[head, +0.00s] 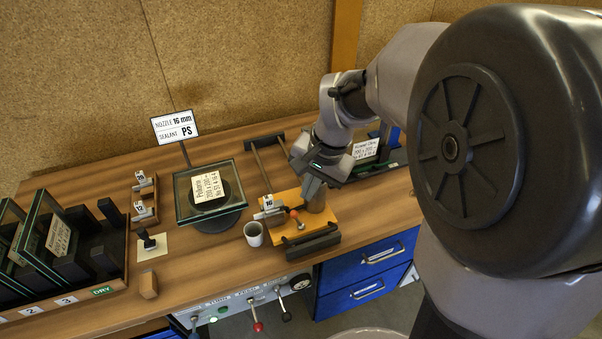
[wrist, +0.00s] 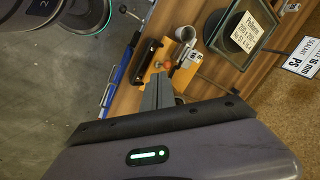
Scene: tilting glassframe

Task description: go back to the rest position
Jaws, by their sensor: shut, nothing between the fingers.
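My gripper (head: 313,187) is over the workbench, just above the orange board (head: 290,222) and pointing down. Its fingers (wrist: 158,92) are together and empty in the wrist view. Whether the fingers touch anything there I cannot tell. My arm reaches in from the right and hides part of the bench behind it.
A glass pane with a label (head: 208,188) rests on a dark round stand left of the board. A white cup (head: 253,234) stands between them. A rack of glass panes (head: 60,240) is at far left. A sign (head: 175,126) rises behind. Blue drawers (head: 370,270) are below the bench.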

